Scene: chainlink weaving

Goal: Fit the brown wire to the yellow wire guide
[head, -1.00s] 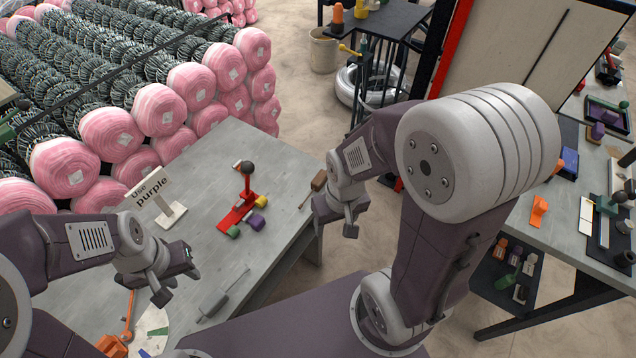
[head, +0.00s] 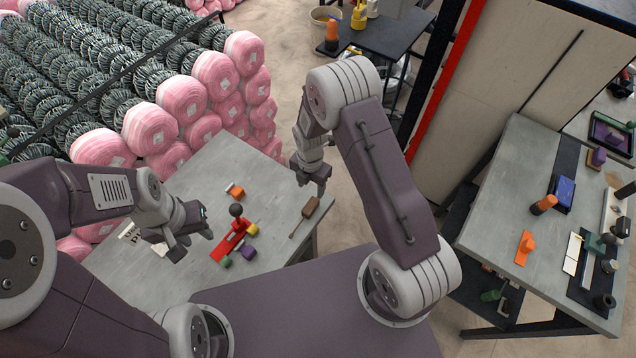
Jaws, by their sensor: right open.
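A small yellow piece (head: 253,229) lies on the grey table beside a red stand with a black ball (head: 231,243). I cannot tell whether it is the yellow wire guide. I cannot make out a brown wire; a brown-handled tool (head: 310,208) with a thin shaft lies near the table's right edge. My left gripper (head: 190,243) is above the table, left of the red stand, with its fingers apart and nothing seen between them. My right gripper (head: 312,182) is open and empty, pointing down near the table's far right edge, beyond the brown-handled tool.
A sign (head: 129,232) is partly hidden by my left arm. Pink spools (head: 181,99) line the far side. Another bench (head: 500,215) stands right.

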